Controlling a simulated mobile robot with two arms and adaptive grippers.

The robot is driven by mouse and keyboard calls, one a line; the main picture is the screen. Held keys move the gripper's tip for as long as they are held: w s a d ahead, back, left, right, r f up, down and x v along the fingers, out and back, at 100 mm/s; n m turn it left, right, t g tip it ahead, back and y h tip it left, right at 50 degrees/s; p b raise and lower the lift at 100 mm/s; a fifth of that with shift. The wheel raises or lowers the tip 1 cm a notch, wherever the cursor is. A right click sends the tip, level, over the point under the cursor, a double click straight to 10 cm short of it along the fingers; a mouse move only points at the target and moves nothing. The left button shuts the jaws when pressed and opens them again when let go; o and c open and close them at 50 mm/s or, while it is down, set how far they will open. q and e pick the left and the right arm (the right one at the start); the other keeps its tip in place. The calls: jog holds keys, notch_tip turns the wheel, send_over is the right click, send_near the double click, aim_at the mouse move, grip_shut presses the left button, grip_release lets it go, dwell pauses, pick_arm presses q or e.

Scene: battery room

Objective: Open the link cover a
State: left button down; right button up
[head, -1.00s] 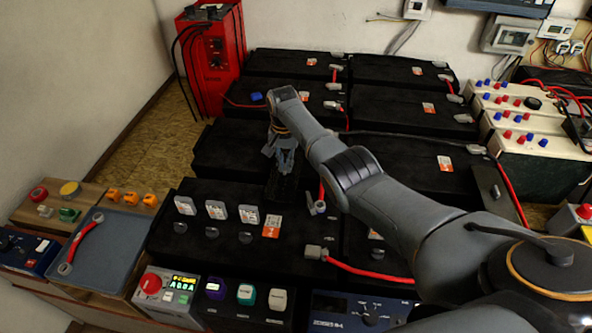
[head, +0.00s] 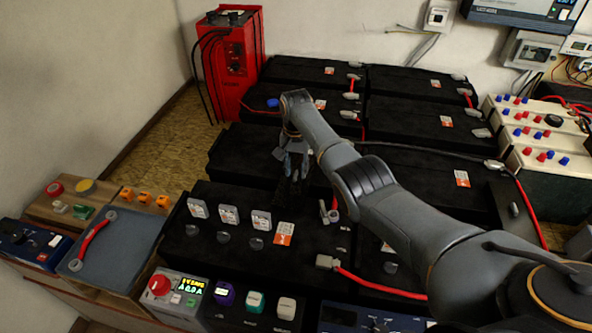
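My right gripper (head: 291,170) points down over the gap between the front battery (head: 318,240) and the battery row behind it. Its fingertips are at a dark narrow raised piece (head: 288,192), which may be link cover a; no label on it is readable. The dark piece blends into the black batteries, so I cannot tell whether the fingers touch it or how far apart they are. A grey terminal clamp (head: 329,213) stands just right of it. My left gripper is not in view.
Three upright white-faced caps (head: 229,215) stand on the front battery. A red cable (head: 380,285) runs along its right. A red charger (head: 232,65) stands behind.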

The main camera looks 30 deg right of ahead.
aim_at(296, 174)
notch_tip(296, 174, up, 11)
dwell(0.3)
dwell(0.4)
